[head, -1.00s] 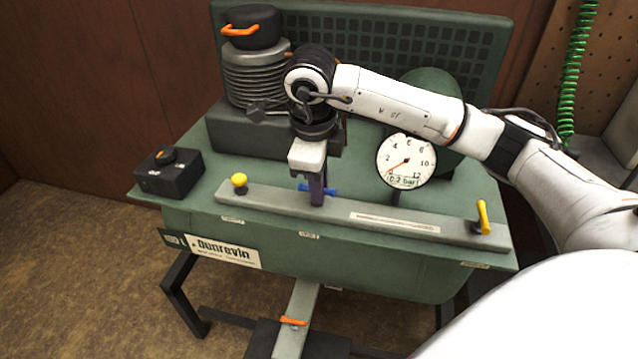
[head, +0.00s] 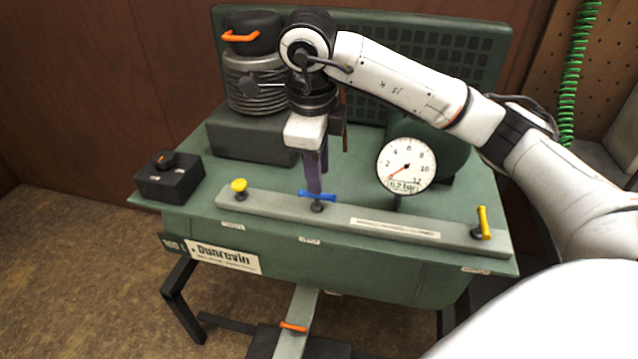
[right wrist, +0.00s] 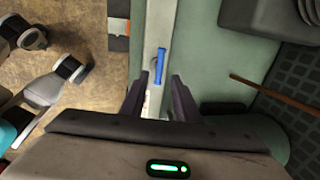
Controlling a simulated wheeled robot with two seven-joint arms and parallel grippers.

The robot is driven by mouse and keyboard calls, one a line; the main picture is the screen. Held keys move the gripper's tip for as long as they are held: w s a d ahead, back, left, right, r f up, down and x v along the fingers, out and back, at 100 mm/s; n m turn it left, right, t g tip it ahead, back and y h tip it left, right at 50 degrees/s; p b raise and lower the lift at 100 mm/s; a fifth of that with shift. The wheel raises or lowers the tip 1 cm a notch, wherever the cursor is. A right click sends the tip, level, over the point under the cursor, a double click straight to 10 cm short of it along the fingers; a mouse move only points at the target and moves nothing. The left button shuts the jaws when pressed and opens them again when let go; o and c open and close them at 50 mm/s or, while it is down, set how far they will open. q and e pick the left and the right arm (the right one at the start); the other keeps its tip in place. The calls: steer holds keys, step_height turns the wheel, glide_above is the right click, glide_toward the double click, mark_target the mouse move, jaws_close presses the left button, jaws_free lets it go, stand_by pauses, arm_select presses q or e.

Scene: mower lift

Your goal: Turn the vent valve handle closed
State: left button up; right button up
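A blue handle (head: 317,196) sits on a stem in the middle of a long grey bar (head: 270,201) on the green bench. It lies lengthwise along the bar, and in the right wrist view the blue handle (right wrist: 160,67) also lines up with it. The small labels below the handles are too small to read surely. My right gripper (head: 313,188) is above and just behind the blue handle, fingers pointing down. In the right wrist view its fingers are apart with nothing between them, and the handle is beyond the tips. My left gripper is not in view.
A yellow knob (head: 239,186) and a yellow lever (head: 484,223) stand at the bar's ends. A gauge (head: 407,165) reading about 0.2 bar stands behind the bar. A black box (head: 170,180) is at left, and a ribbed pump (head: 255,82) behind. An orange lever (head: 293,327) is below.

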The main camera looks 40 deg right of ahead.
steer(key=r, duration=0.4)
steer(key=shift+s+a+r+p, duration=0.3)
steer(key=shift+a+r+p, duration=0.05)
steer(key=shift+p, duration=0.05)
